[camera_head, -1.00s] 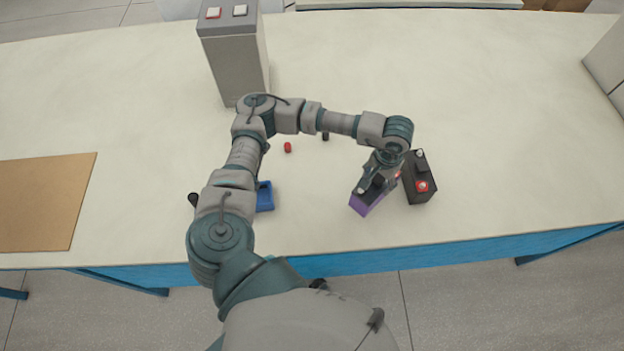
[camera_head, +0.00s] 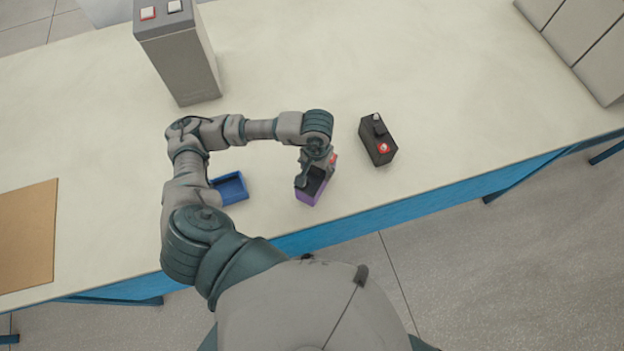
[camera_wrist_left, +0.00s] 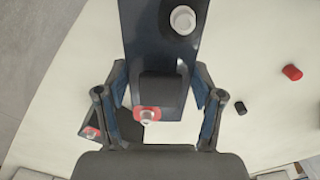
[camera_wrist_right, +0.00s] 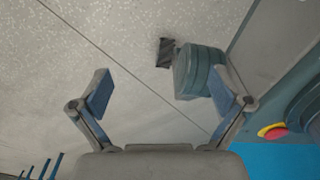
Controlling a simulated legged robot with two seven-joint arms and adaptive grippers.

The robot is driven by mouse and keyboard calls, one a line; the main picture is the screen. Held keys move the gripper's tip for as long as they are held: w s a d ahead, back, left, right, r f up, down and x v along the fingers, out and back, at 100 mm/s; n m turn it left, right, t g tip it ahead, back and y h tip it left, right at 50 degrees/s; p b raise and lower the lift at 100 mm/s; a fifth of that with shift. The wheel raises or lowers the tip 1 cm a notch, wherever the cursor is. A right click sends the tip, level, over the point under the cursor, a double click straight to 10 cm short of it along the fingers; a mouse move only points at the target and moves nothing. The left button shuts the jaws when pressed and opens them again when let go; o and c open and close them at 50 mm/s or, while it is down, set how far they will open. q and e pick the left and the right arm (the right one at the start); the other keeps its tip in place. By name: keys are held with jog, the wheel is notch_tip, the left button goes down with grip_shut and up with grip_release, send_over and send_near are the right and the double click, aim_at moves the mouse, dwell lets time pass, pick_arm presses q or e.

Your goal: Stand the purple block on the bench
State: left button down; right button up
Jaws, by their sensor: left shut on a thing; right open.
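The purple block (camera_head: 306,198) has a dark top and is near the bench's front edge in the head view. My left gripper (camera_head: 318,172) is shut on it from above. In the left wrist view the block's dark top (camera_wrist_left: 155,35) lies between the fingers (camera_wrist_left: 160,82), with a white terminal and a red-ringed one. I cannot tell whether its underside touches the bench (camera_head: 290,85). My right gripper (camera_wrist_right: 160,90) is open and empty, over the floor in the right wrist view, and does not show in the head view.
A black battery (camera_head: 376,142) stands right of the purple block, with a clear gap. A blue tray (camera_head: 232,200) is to its left. A grey box (camera_head: 185,65) stands behind. A red cap (camera_wrist_left: 292,72) and a dark cap (camera_wrist_left: 241,108) lie on the bench. A brown board (camera_head: 25,240) lies far left.

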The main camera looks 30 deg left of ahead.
pick_arm(q)
jog(key=w+a, duration=0.1)
jog(key=w, duration=0.1)
jog(key=w+a, duration=0.1)
jog(key=w, duration=0.1)
jog(key=w+a+p, duration=0.1)
jog(key=w, duration=0.1)
jog(key=shift+w+a+f, duration=0.15)
jog(key=shift+a+f, duration=0.1)
jog(key=shift+a, duration=0.1)
jog(key=shift+w+a+f+p, duration=0.15)
jog(key=shift+w+f+p, duration=0.05)
jog(key=shift+f, duration=0.75)
jog(key=shift+w+a+f+p, duration=0.1)
jog(key=shift+w+f+p, duration=0.1)
jog(key=shift+f, duration=0.7)
jog(key=shift+c, duration=0.8)
grip_release()
jog(key=shift+s, duration=0.1)
pick_arm(e)
jog(key=shift+s+d+r, duration=0.2)
jog(key=shift+s+r, duration=0.5)
pick_arm(q)
notch_tip(320, 180, up, 12)
jog(key=b, duration=0.1)
pick_arm(e)
jog(key=shift+s+f, duration=0.1)
jog(key=shift+f, duration=0.5)
pick_arm(q)
jog(key=shift+f, duration=0.1)
